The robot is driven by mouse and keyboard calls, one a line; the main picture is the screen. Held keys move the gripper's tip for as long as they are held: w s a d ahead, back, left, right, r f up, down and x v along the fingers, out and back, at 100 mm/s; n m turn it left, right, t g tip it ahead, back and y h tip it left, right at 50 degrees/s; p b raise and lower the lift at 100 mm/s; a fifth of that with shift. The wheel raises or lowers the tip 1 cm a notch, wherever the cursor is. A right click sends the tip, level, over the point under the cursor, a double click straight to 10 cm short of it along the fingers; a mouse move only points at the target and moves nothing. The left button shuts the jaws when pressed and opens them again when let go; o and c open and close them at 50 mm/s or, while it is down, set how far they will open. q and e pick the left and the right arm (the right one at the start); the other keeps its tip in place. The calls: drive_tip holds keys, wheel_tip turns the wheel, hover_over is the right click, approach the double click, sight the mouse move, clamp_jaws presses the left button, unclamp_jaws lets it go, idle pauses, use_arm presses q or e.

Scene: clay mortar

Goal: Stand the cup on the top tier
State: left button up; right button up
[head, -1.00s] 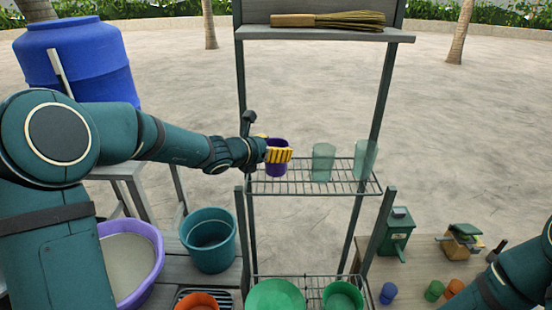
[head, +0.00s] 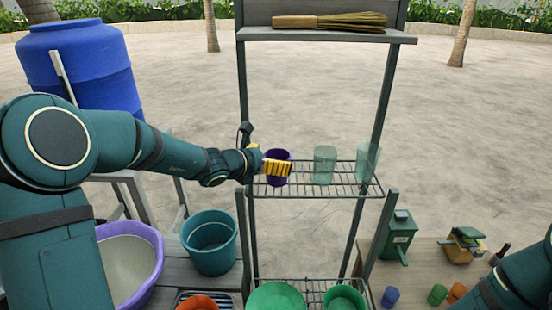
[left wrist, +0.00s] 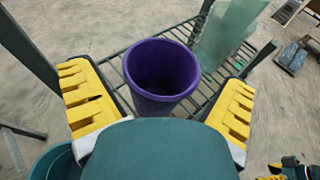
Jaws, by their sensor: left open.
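The purple cup (head: 279,154) is upright on the wire top tier (head: 312,192) of the rack, at its left end; it seems to rest on the wires. In the left wrist view the cup (left wrist: 160,75) is empty and sits between the yellow fingers. My left gripper (head: 277,167) is open around the cup, with a gap on each side in the left wrist view. My right arm shows at the lower right of the head view, its gripper out of frame. A yellow and dark part, apparently my right gripper (left wrist: 288,168), is cut off in the left wrist view.
Two translucent green cups, one in the middle (head: 324,165) and one at the right end (head: 367,163), stand on the same tier. A shelf with a brush (head: 330,21) is above. A teal bucket (head: 210,244) stands at left.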

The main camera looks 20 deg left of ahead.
use_arm(q)
drive_tip(key=v, duration=1)
drive_tip(key=shift+s, duration=0.2)
drive_tip(key=shift+a+r, duration=0.1)
